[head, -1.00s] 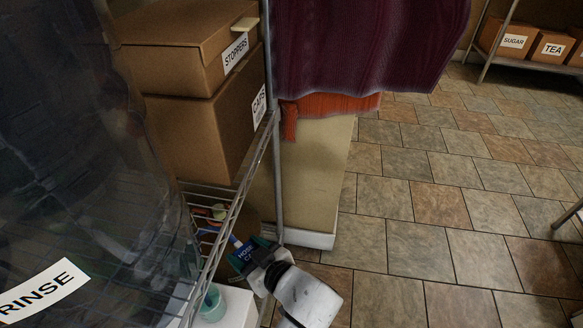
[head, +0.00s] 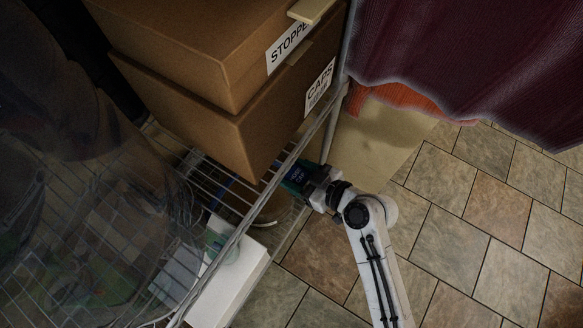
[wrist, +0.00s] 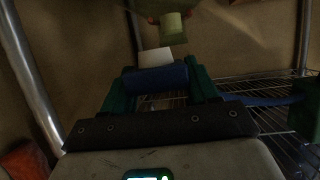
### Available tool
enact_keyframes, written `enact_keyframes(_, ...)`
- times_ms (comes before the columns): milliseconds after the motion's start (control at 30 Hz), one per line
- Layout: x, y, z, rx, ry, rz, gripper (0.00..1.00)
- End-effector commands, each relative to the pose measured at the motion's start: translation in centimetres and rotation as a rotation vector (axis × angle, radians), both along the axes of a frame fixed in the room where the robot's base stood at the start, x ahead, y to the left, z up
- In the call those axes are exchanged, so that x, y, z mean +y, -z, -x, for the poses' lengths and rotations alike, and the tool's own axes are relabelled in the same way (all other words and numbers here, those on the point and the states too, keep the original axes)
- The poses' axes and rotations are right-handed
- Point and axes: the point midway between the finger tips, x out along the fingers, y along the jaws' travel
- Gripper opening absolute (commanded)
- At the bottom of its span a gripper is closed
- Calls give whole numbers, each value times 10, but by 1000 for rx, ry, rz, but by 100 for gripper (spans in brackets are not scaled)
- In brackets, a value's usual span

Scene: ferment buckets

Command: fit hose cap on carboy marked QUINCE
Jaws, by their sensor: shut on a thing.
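My gripper (head: 308,183) is at the wire shelf's right edge, just below the box marked CAPS. It is shut on a dark blue piece (head: 297,174), whose small label is too blurred to read. In the wrist view the blue piece (wrist: 157,80) sits between the green fingers, with a pale block beyond it. A blue hose-like strip (wrist: 262,99) runs off to the right there. A large clear vessel (head: 90,200) fills the left of the head view, with no label visible on it. I see no QUINCE marking.
Boxes marked STOPPERS (head: 170,40) and CAPS (head: 235,125) stand on the wire shelf (head: 250,220). A white box (head: 240,275) is below. A purple cloth (head: 470,60) hangs at upper right. A greenish object (wrist: 172,25) hangs close ahead in the wrist view. Tiled floor is clear at right.

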Motion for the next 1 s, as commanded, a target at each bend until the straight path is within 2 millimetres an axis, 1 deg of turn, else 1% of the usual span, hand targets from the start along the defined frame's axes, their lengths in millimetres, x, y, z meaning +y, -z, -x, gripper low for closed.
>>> enact_keyframes(33,7,-7,1,-1,-33,0,29)
enact_keyframes(67,10,-8,2,-1,-47,-1,29)
enact_keyframes(267,19,-9,1,1,-76,1,29)
enact_keyframes(1000,60,-8,-31,1,-74,2,29)
